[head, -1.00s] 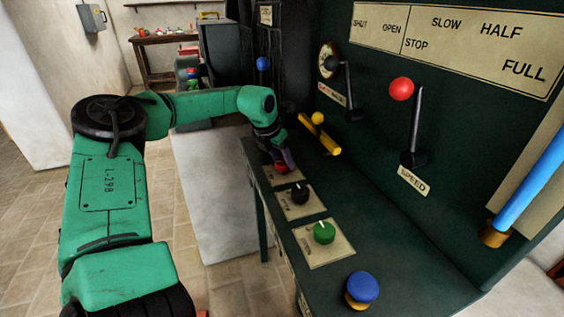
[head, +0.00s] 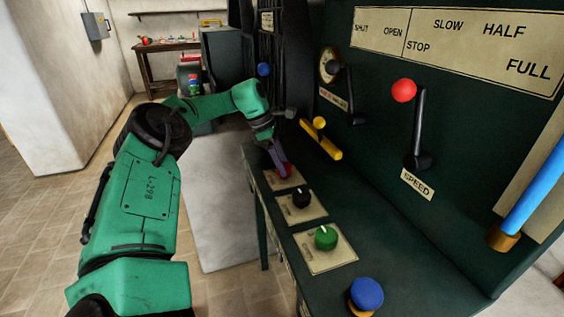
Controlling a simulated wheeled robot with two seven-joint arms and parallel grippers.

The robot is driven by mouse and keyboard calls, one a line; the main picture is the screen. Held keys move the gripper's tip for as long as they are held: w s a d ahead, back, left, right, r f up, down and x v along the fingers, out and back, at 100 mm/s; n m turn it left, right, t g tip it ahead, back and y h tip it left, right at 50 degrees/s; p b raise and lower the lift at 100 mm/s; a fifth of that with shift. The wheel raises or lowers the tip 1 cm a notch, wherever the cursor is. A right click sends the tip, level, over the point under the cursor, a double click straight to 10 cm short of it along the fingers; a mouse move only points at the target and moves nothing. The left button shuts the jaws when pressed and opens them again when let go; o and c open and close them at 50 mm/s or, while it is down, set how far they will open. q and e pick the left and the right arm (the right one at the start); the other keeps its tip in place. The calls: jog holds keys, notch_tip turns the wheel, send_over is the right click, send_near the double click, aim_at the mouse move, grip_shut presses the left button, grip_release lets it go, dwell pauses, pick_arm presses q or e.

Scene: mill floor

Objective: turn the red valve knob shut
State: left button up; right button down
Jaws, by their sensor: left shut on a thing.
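The red valve knob (head: 286,172) sits on a cream plate at the far end of the row of knobs on the green console. My left gripper (head: 280,164) reaches down to it from above. Its fingers are shut on the red knob and hide much of it. The knob's marks and turn angle are too small to read. My right gripper does not show.
A black knob (head: 301,196), a green knob (head: 326,238) and a blue knob (head: 366,293) stand nearer on the console (head: 400,262). A yellow lever (head: 323,142), a red-balled speed lever (head: 404,91) and a blue bar (head: 535,180) are on the right.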

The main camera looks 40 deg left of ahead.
pick_arm(q)
jog(key=shift+m+g+h+p, duration=0.35)
jog(key=shift+m+g, duration=0.35)
jog(key=shift+m, duration=1.3)
jog(key=shift+f, duration=0.1)
jog(key=o, duration=1.4)
jog(key=shift+c, duration=0.2)
jog(key=shift+a, duration=0.1)
